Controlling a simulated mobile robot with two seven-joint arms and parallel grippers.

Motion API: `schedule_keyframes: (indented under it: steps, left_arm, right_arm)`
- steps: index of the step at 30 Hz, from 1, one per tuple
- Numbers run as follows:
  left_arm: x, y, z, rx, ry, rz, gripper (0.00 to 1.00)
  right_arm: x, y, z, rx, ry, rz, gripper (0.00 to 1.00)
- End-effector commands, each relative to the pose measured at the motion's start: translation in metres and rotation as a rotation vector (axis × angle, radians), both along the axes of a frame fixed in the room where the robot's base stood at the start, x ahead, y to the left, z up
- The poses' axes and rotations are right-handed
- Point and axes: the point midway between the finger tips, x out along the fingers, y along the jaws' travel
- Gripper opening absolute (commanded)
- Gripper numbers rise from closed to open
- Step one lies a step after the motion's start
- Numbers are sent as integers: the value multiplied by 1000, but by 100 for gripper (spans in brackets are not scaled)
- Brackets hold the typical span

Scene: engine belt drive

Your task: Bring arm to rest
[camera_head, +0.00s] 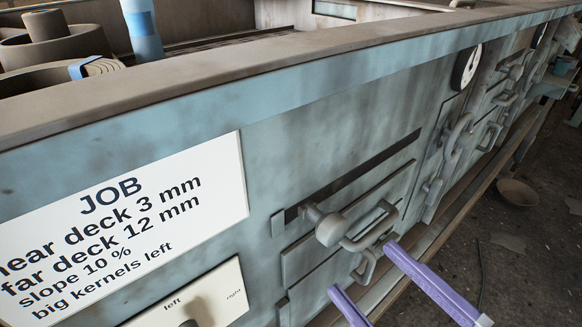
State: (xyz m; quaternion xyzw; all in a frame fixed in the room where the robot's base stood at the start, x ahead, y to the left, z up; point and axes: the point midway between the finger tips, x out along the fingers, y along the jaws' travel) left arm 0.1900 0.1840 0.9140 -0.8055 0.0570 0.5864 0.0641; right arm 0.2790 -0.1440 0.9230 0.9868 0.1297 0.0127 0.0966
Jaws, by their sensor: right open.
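My right gripper (362,268) shows at the bottom, right of centre, as two purple fingers reaching up from the lower edge. The fingers are wide apart, and nothing shows held between them. Their tips overlap in the picture with the lower part of a grey metal handle (379,219) on a drawer-like panel. I cannot tell whether they touch it. The rest of my right arm is out of the picture. My left gripper is not in view.
A blue-grey machine wall (305,130) runs across the view, with a JOB sign (120,225), a left/right control plate (235,290), a round gauge (466,66) and several handles. A bowl (517,192) lies on the dark floor at right, where there is free room.

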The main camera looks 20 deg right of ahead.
Motion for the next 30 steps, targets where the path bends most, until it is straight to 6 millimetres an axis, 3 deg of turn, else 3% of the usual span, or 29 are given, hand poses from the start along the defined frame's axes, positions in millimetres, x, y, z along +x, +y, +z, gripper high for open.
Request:
schedule_keyframes:
  steps: [6,20,25,30]
  left_arm:
    - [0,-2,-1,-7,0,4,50]
    - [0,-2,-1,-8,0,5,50]
    - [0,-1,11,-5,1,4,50]
    - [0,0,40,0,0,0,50]
  right_arm:
    - [-21,-5,0,-1,0,1,75]
    - [-22,-6,0,-1,0,0,75]
    - [-12,-10,7,-13,57,-26,75]
    - [10,-24,24,-46,273,-111,75]
